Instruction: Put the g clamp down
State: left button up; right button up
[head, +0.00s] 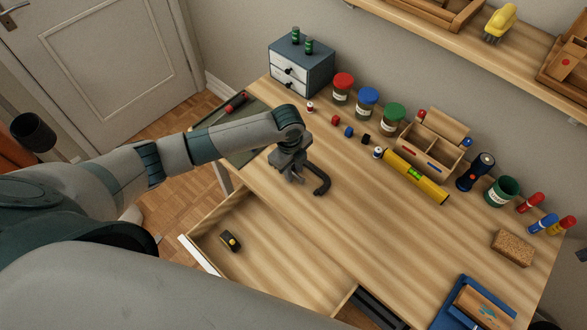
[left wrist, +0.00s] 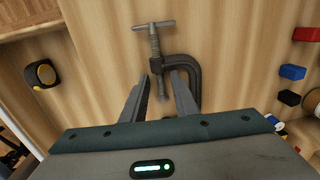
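The dark grey g clamp (head: 322,181) appears to lie on the wooden desk top (head: 390,235), left of the middle in the head view. In the left wrist view the g clamp (left wrist: 196,72) shows its screw and T-bar pointing away, its curved frame to the right. My left gripper (head: 291,174) is right at the clamp, pointing down. In the left wrist view its two fingers (left wrist: 161,76) stand apart, with the screw's end between them and visible gaps on both sides. Part of the frame is hidden behind the right finger. My right gripper is not in view.
An open drawer (head: 277,268) below the front edge holds a black and yellow tape measure (head: 230,241). Behind the clamp stand lidded jars (head: 367,102), small coloured blocks, a yellow level (head: 415,176) and a wooden caddy (head: 432,145). Desk right of the clamp is clear.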

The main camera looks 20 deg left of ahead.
pick_arm(q)
jog(key=shift+r, duration=0.1)
notch_tip(320, 180, up, 12)
jog(key=s+b, duration=0.1)
jog(key=b, duration=0.1)
jog(key=shift+a, duration=0.2)
